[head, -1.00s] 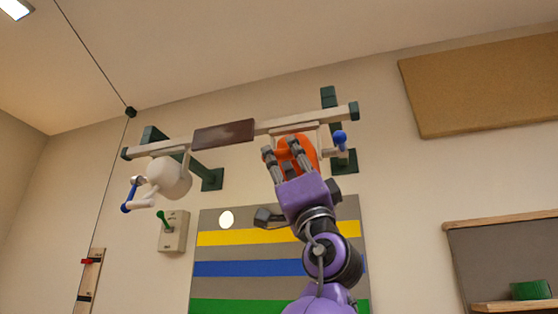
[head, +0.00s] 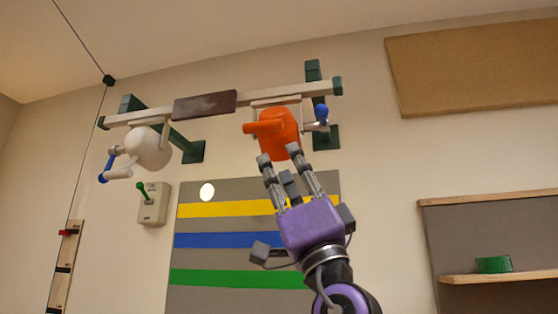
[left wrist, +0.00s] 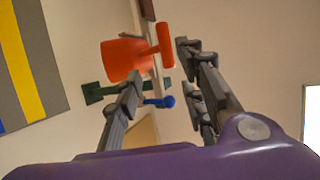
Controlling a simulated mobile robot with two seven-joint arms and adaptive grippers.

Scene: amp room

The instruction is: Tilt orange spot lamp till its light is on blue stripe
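The orange spot lamp (head: 280,132) hangs from the white rail, with an orange handle (head: 262,127) pointing left and a blue knob (head: 321,113) at its right. In the left wrist view the lamp (left wrist: 122,60) and its handle (left wrist: 164,42) show near the fingertips. A round white light spot (head: 207,192) lies on the striped board's grey top band, above the yellow stripe (head: 225,209). The blue stripe (head: 225,240) is lower. My left gripper (head: 279,156) is just below the lamp, fingers spread and empty; whether a fingertip touches it I cannot tell. My right gripper is not in view.
A white lamp (head: 149,148) hangs at the rail's left end. A brown plate (head: 205,104) sits on the rail (head: 280,95). A switch box (head: 153,205) with a green lever is below left. A shelf (head: 500,279) holds a green object (head: 494,264) at right.

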